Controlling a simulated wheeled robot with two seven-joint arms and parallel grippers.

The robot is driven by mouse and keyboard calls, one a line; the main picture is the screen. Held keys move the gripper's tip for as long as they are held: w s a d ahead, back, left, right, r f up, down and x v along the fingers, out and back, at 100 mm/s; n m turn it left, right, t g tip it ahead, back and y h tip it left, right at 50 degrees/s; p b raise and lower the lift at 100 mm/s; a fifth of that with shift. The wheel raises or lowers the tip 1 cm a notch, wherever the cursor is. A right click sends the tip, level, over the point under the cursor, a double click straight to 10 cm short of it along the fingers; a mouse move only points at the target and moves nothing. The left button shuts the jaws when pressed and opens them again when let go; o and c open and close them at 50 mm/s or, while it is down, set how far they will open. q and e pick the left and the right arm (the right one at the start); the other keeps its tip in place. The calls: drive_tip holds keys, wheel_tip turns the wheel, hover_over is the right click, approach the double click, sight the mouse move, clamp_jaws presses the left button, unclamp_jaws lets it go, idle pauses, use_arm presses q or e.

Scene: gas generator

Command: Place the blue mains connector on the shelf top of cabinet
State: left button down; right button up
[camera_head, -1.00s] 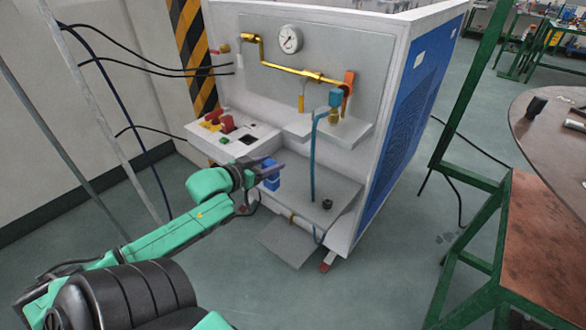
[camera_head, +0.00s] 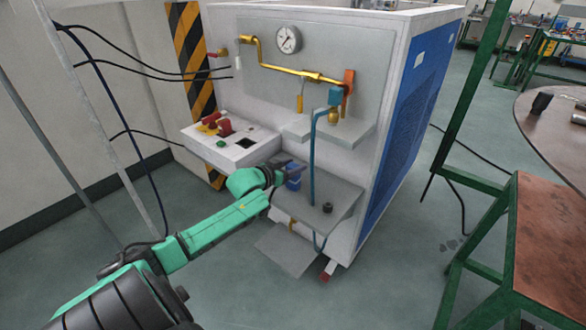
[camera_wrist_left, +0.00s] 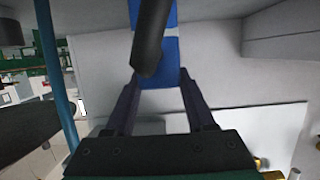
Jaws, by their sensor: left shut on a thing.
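The blue mains connector (camera_head: 293,182) is between the fingers of my left gripper (camera_head: 290,170). It is at or just above the cabinet's grey lower shelf; I cannot tell whether it touches. In the left wrist view the blue connector (camera_wrist_left: 158,62) sits between the two dark fingertips (camera_wrist_left: 158,82), with a dark cable or handle part crossing it. The cabinet (camera_head: 385,45) is white with a blue side, a gauge and yellow pipe. Its lower shelf top (camera_head: 335,192) is grey and carries a small black knob. My right gripper is not in view.
A blue-green hose (camera_head: 312,160) hangs down just right of the connector. A control panel (camera_head: 230,145) with red and yellow switches juts out at the left. A round table (camera_head: 555,120) and green frame stand at the right. Black cables hang at the left.

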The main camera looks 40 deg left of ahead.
use_arm(q)
drive_tip(key=shift+c, duration=1.2)
unclamp_jaws()
drive_tip(key=shift+s, duration=0.2)
